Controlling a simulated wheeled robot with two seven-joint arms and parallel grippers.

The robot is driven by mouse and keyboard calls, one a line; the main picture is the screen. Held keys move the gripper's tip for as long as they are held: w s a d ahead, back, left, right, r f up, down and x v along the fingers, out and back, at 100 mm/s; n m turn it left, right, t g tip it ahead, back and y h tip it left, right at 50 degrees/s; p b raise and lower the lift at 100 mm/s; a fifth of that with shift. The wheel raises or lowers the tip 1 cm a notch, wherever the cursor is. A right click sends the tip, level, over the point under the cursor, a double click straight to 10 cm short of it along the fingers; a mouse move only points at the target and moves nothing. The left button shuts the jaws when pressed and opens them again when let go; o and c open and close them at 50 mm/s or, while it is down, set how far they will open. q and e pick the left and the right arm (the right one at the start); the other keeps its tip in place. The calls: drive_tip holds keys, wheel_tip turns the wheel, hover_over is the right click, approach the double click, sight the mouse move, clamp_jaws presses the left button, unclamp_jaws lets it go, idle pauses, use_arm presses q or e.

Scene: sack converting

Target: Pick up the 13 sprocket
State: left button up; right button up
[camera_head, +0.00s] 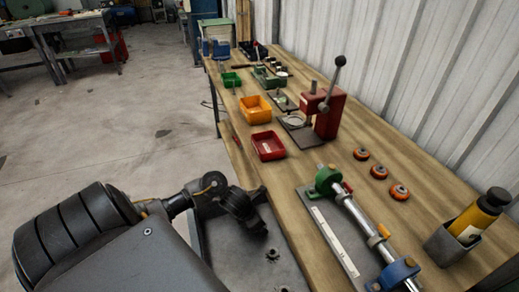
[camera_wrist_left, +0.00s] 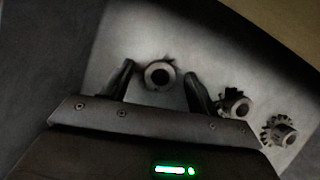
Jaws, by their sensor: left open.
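My left gripper (camera_head: 246,214) reaches down over a grey tray (camera_head: 292,268). In the left wrist view its two fingers (camera_wrist_left: 159,72) are apart, one on each side of a sprocket (camera_wrist_left: 160,76) with a round hub and dark bore. I cannot tell whether they touch it. A second sprocket (camera_wrist_left: 237,103) lies just right of the right finger. A third (camera_wrist_left: 281,131), with clear teeth, lies farther right. In the head view one sprocket (camera_head: 272,254) shows below the gripper. No tooth-count labels are readable. My right gripper is out of view.
The wooden bench (camera_head: 290,220) runs beside the tray. On it stand a shaft fixture (camera_head: 350,215), a red press (camera_head: 329,112), red (camera_head: 268,146) and orange (camera_head: 256,109) bins, several orange-black rings (camera_head: 379,172) and a yellow bottle (camera_head: 478,217) in a grey holder.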

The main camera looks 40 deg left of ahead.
use_arm(q)
drive_tip(key=c, duration=1.2)
drive_tip(key=shift+r, duration=0.1)
drive_tip(key=shift+r, duration=0.65)
drive_tip(key=shift+s+a+r+b, duration=0.35)
drive_tip(key=shift+s+a+r, duration=0.9)
drive_tip(key=shift+s+r, duration=0.7)
drive_tip(key=shift+s+a+r+b, duration=0.4)
drive_tip(key=shift+s+a+r, duration=0.9)
drive_tip(key=shift+s+r, duration=0.65)
drive_tip(key=shift+s+a+r+b, duration=0.35)
drive_tip(key=shift+s+a+r, duration=0.9)
drive_tip(key=shift+s+r, duration=0.7)
